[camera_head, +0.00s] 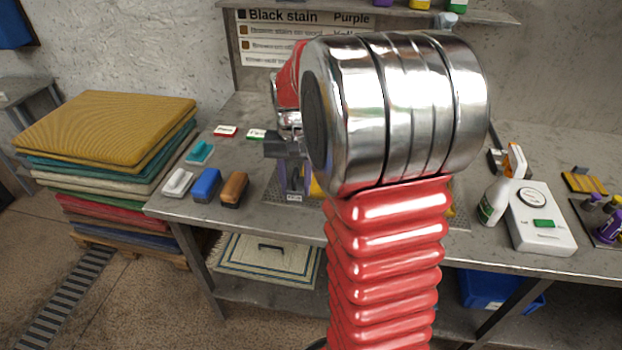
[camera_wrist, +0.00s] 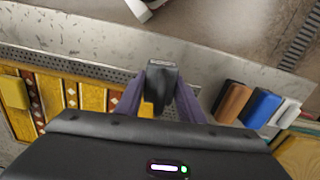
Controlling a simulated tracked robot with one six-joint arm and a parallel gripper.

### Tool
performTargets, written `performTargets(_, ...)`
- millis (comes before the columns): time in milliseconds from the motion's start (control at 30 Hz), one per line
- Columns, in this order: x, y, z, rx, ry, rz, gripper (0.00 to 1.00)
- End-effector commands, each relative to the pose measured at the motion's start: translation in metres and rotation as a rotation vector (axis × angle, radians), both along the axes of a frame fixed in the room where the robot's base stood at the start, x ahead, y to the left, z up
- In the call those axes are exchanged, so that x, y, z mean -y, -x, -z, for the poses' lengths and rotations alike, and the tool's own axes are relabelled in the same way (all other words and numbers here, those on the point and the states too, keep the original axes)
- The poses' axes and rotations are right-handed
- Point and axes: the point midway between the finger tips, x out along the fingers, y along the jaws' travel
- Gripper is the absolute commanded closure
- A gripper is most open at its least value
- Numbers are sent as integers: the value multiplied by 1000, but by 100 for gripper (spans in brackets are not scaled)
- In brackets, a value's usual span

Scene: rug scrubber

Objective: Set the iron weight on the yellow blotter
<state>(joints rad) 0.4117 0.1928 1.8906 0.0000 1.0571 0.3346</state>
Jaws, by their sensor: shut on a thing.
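My gripper (camera_wrist: 160,100) is shut on a dark block with a pale label on its end, which I take for the iron weight (camera_wrist: 161,84). In the head view my gripper (camera_head: 294,182) is low over the bench, left of my large arm, which hides much of the scene. A patterned yellow rug piece (camera_wrist: 90,97) lies to the left of the held weight in the wrist view. A plain yellow pad (camera_wrist: 13,92) on that rug at the left edge may be the yellow blotter; I cannot be sure. The weight appears apart from the pad.
Brown (camera_head: 235,189), blue (camera_head: 207,185) and white (camera_head: 178,183) brushes stand left of my gripper. A white scale (camera_head: 541,230) and a spray bottle (camera_head: 494,201) are at the right. A stack of rugs (camera_head: 110,130) stands beside the bench (camera_head: 260,215).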

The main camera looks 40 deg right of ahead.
Motion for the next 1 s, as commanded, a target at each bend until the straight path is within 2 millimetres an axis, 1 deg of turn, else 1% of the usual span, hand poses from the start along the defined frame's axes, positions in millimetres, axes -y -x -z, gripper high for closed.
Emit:
performTargets(33, -7, -4, 2, 1, 1, -23, 100)
performTargets(200, -27, -15, 10, 1, 1, -103, 100)
performTargets(333, -53, -28, 19, 0, 0, -196, 100)
performTargets(700, -150, -79, 56, 0, 1, -567, 100)
performTargets(800, -172, -91, 64, -1, 0, -653, 100)
performTargets(900, -187, -99, 69, 1, 1, -712, 100)
performTargets(1000, -194, -103, 72, 1, 1, -740, 100)
